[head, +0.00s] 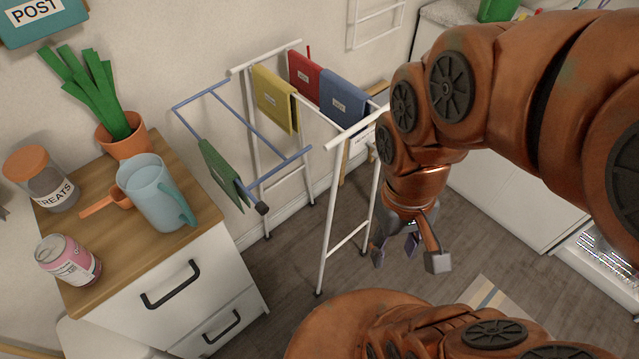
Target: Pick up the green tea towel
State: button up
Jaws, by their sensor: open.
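The green tea towel (222,172) hangs over a blue rail on the left wing of a drying rack (327,230). Its lower edge hangs free close to the wooden-topped cabinet. My gripper (410,250) is open and empty, pointing down to the right of the rack's front white leg. It is well to the right of the green towel and apart from it. Part of the gripper is hidden behind my arm's last link.
Yellow (274,97), red (305,75) and blue (343,98) towels hang on the rack. The cabinet (150,243) holds a teal jug (155,192), a treats jar (42,178), a pink can (68,260) and a potted plant (122,136). Bare floor lies below the rack.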

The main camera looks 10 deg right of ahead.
aim_at(222, 174)
jog(key=u, duration=3.75)
jog(key=k, duration=1.4)
jog(key=u, duration=0.1)
